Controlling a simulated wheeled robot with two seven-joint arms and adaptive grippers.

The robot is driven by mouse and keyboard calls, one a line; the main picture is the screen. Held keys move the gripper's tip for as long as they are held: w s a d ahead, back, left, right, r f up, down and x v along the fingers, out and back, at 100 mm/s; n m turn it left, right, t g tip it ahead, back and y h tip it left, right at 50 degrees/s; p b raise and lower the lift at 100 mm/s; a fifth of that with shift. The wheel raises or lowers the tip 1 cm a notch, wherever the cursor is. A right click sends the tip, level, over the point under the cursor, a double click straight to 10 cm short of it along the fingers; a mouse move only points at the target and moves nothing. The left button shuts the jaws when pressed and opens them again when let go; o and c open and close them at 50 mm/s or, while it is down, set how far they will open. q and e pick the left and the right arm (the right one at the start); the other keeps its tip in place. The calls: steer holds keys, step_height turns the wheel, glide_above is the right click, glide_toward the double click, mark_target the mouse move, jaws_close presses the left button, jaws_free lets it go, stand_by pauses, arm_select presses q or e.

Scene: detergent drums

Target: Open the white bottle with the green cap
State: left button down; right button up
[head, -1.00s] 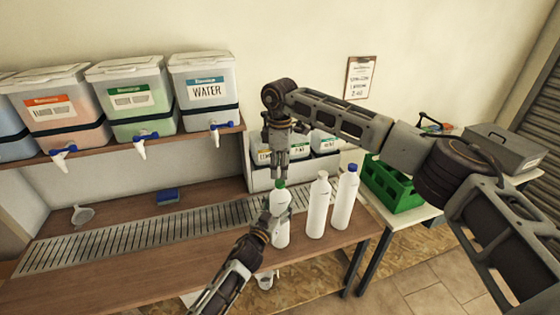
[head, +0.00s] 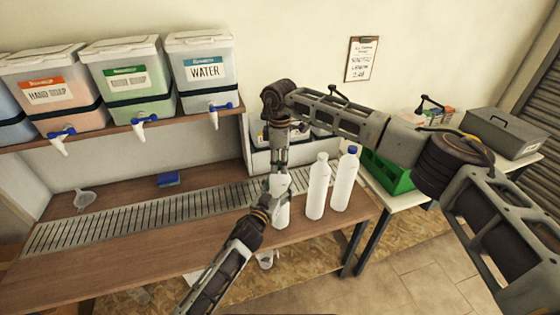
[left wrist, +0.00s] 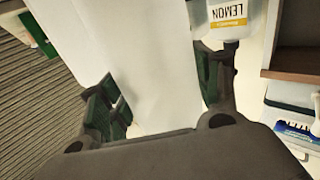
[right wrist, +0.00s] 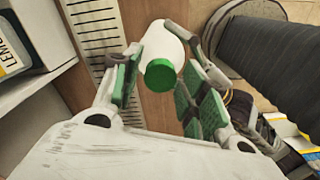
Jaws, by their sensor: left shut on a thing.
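The white bottle (head: 282,215) stands near the front edge of the counter. My left gripper (head: 276,190) is shut on its body; the bottle also fills the middle of the left wrist view (left wrist: 155,60) between the fingers. My right gripper (head: 280,166) points down right over the bottle top. In the right wrist view the green cap (right wrist: 160,75) lies between its spread fingers (right wrist: 160,88), with gaps on both sides. In the head view the cap is hidden by the grippers.
A plain white bottle (head: 318,188) and a white bottle with a blue cap (head: 345,182) stand close by on the right. A metal drain grate (head: 130,225) runs along the counter. Labelled containers, one marked lemon (left wrist: 228,18), stand behind. The counter's left front is clear.

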jaws_close()
steer(key=shift+n, duration=0.4)
